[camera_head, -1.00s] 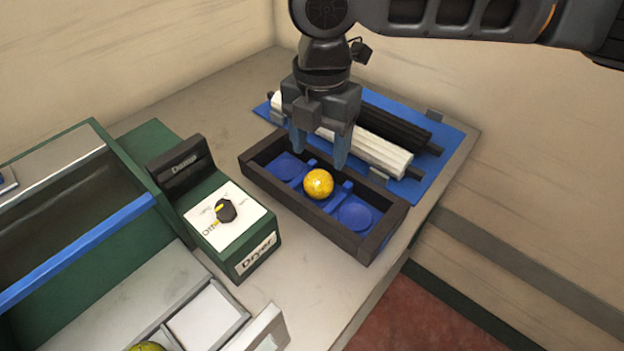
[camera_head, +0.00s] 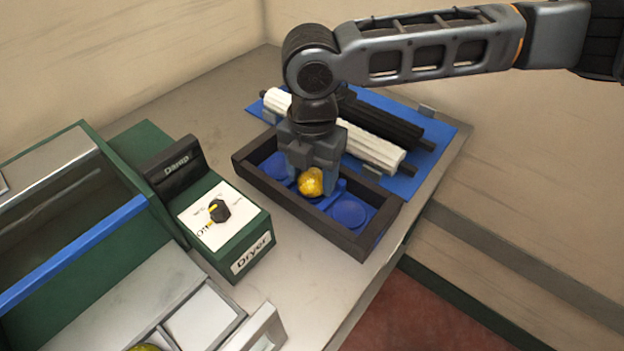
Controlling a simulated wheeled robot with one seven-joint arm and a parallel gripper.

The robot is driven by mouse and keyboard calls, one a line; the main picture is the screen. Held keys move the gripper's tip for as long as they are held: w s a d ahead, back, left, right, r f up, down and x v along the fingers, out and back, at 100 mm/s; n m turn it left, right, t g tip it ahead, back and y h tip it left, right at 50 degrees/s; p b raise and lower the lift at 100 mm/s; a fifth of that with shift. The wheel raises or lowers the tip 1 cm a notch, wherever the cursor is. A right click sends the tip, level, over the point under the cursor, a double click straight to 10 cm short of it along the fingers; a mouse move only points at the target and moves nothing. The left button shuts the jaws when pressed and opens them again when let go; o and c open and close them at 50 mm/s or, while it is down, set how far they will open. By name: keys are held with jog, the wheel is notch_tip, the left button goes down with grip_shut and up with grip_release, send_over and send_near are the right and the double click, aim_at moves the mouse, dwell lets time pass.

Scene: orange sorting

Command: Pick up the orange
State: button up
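The orange (camera_head: 311,183) is a small yellow-orange ball in the middle of a dark tray (camera_head: 306,213) with blue round seats. My gripper (camera_head: 312,183) points down into the tray. Its fingers stand on the left and right of the orange, with the orange between them. The fingers look apart; whether they touch the orange cannot be told. The upper part of the orange is partly covered by the gripper.
A green dryer box (camera_head: 226,228) with a dial stands left of the tray. Behind the tray, white and black rollers (camera_head: 372,146) lie on a blue plate (camera_head: 437,135). Part of another yellow fruit (camera_head: 145,347) shows at the bottom edge. Bare table lies in front of the tray.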

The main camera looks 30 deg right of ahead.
jog(key=c, duration=0.5)
jog(key=shift+r, duration=0.1)
jog(key=shift+c, duration=0.2)
